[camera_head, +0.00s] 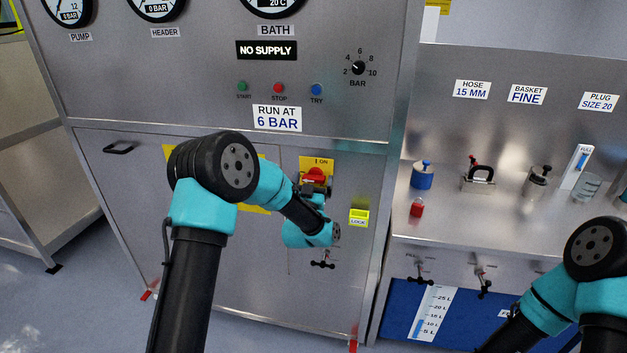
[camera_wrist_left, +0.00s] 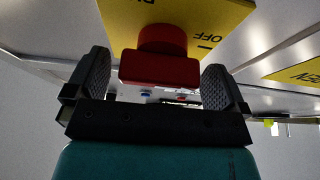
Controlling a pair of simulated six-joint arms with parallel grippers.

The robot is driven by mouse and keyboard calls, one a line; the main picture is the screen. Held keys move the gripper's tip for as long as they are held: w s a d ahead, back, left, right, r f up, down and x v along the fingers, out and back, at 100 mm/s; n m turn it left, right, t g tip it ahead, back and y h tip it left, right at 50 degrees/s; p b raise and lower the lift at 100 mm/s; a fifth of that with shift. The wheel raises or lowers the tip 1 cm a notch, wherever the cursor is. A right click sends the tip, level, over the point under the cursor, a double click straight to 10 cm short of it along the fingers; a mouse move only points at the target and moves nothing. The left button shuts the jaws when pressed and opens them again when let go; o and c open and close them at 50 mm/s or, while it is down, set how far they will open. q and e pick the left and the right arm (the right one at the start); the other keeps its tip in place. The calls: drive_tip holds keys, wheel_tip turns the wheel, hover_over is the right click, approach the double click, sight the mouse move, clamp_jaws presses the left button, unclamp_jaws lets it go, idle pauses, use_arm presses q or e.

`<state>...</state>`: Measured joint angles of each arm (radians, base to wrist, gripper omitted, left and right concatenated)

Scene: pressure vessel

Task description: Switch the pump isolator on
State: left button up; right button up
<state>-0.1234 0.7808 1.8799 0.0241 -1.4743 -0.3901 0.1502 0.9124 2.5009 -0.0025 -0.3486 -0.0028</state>
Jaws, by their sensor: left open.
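The pump isolator is a red rotary knob (camera_head: 315,174) on a yellow plate (camera_head: 325,162) low on the steel panel. "I ON" shows at the plate's top in the head view. In the left wrist view the red knob (camera_wrist_left: 160,62) stands out from the yellow plate (camera_wrist_left: 205,15), which reads "OFF" beside a mark. My left gripper (camera_head: 316,188) is at the knob, partly hidden by its own wrist. In the wrist view my left gripper (camera_wrist_left: 157,82) is open, one finger on each side of the knob, with small gaps visible. The knob's exact setting is unclear. My right gripper is out of frame.
A yellow-green lock tag (camera_head: 358,217) hangs right of the isolator. A black valve handle (camera_head: 323,264) sits below it. Above are the "NO SUPPLY" display (camera_head: 266,50) and the BAR dial (camera_head: 358,68). A steel bench (camera_head: 455,215) with several parts stands at right.

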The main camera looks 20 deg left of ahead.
use_arm(q)
drive_tip(key=shift+w+r, duration=0.1)
drive_tip(key=shift+w, duration=0.15)
drive_tip(key=c, duration=0.9)
